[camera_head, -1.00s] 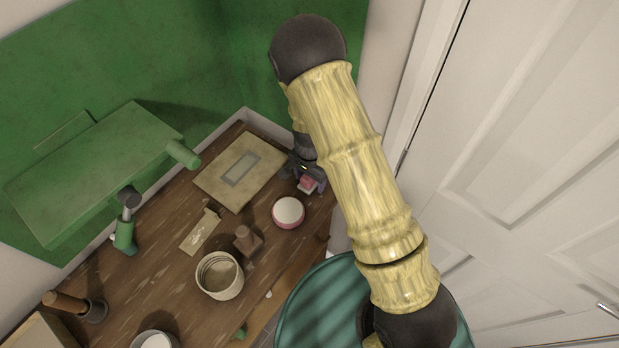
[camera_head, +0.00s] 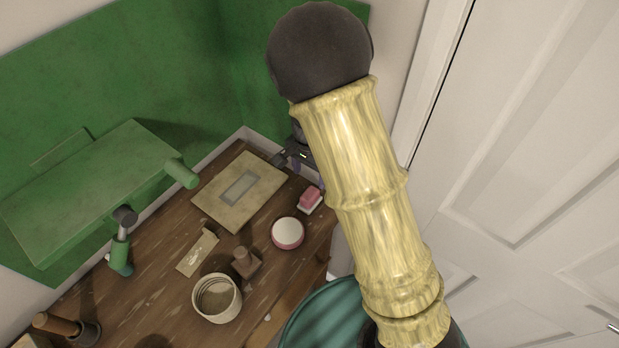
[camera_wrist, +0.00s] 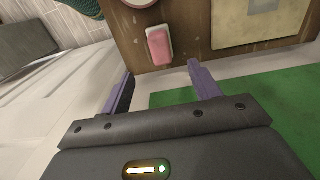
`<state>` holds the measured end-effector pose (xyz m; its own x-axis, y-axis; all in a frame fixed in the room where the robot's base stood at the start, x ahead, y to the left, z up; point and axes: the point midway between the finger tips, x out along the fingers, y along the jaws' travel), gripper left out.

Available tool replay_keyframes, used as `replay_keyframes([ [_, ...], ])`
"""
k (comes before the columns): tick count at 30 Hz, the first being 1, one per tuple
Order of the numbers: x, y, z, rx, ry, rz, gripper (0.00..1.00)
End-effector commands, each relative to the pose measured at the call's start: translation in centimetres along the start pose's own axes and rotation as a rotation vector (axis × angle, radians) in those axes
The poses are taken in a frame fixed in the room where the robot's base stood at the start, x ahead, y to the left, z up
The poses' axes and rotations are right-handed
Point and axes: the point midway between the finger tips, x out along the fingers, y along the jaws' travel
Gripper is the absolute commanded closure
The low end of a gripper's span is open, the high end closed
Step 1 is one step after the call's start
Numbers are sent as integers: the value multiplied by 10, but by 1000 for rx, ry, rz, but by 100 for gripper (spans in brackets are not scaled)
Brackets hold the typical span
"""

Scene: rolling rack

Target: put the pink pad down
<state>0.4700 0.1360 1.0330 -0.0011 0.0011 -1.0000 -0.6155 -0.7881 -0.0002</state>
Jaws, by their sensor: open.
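The pink pad (camera_head: 311,195) lies on the wooden bench top near its right edge, with a whitish layer showing beneath or beside the pink. It also shows in the wrist view (camera_wrist: 159,47), beyond the fingertips and apart from them. My gripper (camera_wrist: 160,78) is open and empty, its two purple fingers spread with a clear gap between them. In the head view my gripper (camera_head: 299,163) is partly hidden by my arm, above and behind the pad near the wall.
A round pink-and-white container (camera_head: 287,233) stands just left of the pad. A tan board (camera_head: 213,203) lies behind it. A wooden block (camera_head: 247,264), a beige cup (camera_head: 217,299) and a green machine (camera_head: 90,200) stand further left. A door (camera_head: 540,150) is at the right.

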Motion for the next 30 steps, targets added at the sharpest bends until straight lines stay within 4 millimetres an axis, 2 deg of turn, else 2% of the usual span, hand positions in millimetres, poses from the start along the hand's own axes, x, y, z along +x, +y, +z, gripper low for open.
replay_keyframes([
  [20,-1,2,-1,-5,0,-3,38],
  [23,-9,13,-4,-31,0,-15,38],
  [25,-19,28,-6,-70,1,-28,38],
  [30,-50,80,-9,-230,35,-75,38],
])
